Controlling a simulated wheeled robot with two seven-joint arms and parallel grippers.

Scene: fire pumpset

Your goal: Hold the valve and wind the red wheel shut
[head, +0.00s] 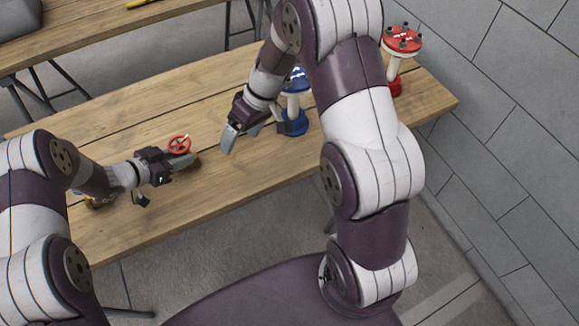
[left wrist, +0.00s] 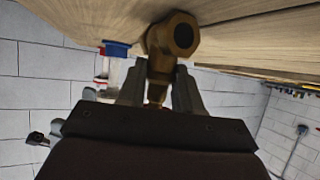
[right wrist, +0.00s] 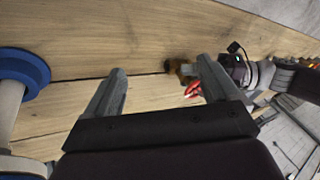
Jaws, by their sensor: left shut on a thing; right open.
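The brass valve (left wrist: 175,38) lies on the wooden table, its hex end facing the left wrist camera. My left gripper (head: 180,160) is shut on the valve body; the left wrist view shows a finger on each side of it. The red wheel (head: 179,144) sits on top of the valve, just above the left fingers. It also shows in the right wrist view (right wrist: 193,89), beyond the right fingers. My right gripper (head: 242,138) is open and empty, to the right of the wheel and apart from it. In the head view the left fingers hide most of the valve.
A red-flanged one (head: 402,45) stands at the table's right end by the grey wall. The wooden table (head: 255,165) is clear between the valve and the front edge. Another table (head: 100,35) is behind.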

